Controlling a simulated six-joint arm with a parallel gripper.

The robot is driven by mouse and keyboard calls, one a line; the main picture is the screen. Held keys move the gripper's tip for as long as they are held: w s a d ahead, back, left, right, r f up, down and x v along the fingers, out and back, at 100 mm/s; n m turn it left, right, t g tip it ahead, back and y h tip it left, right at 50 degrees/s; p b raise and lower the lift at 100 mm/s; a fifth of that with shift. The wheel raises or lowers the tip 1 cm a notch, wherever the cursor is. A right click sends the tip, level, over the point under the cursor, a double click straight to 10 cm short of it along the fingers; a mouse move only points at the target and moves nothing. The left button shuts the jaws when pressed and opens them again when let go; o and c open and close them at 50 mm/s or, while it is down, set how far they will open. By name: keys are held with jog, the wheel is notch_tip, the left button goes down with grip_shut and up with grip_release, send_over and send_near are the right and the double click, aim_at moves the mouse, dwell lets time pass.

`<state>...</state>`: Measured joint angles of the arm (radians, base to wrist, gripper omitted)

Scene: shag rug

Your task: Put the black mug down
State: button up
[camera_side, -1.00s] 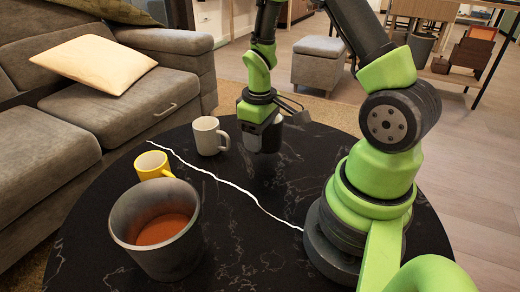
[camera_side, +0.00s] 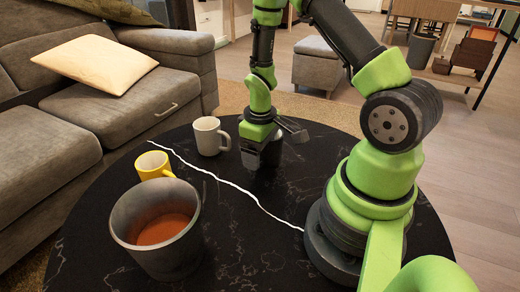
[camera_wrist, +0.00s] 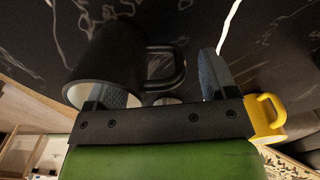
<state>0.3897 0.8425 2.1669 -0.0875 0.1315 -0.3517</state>
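The black mug (camera_side: 274,152) is low at the tabletop under my gripper, mostly hidden by it in the side view. In the wrist view the black mug (camera_wrist: 108,58) is at the left, its mouth toward my gripper and its handle pointing right. My gripper (camera_wrist: 163,85) has its fingers spread. The left finger is at the mug's mouth, and the right finger stands beyond the handle with a visible gap. My gripper (camera_side: 268,150) is right of the white mug in the side view. Whether the mug's base touches the table is hard to see.
A white mug (camera_side: 208,137) and a yellow mug (camera_side: 153,165) stand on the dark round table (camera_side: 250,265). A large grey pot (camera_side: 160,245) with brown contents stands in front. A white line (camera_side: 232,185) crosses the table. The table's front middle is clear.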

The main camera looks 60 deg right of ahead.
notch_tip(320, 180, up, 12)
jog(key=s+a+r+m+t+y, duration=0.2)
jog(key=s+a+r+m+t, duration=0.1)
jog(key=s+a+r+t, duration=0.4)
jog(key=s+a+r, duration=0.3)
jog(key=a+r, duration=0.3)
jog(key=r, duration=0.2)
jog(key=shift+m, duration=0.4)
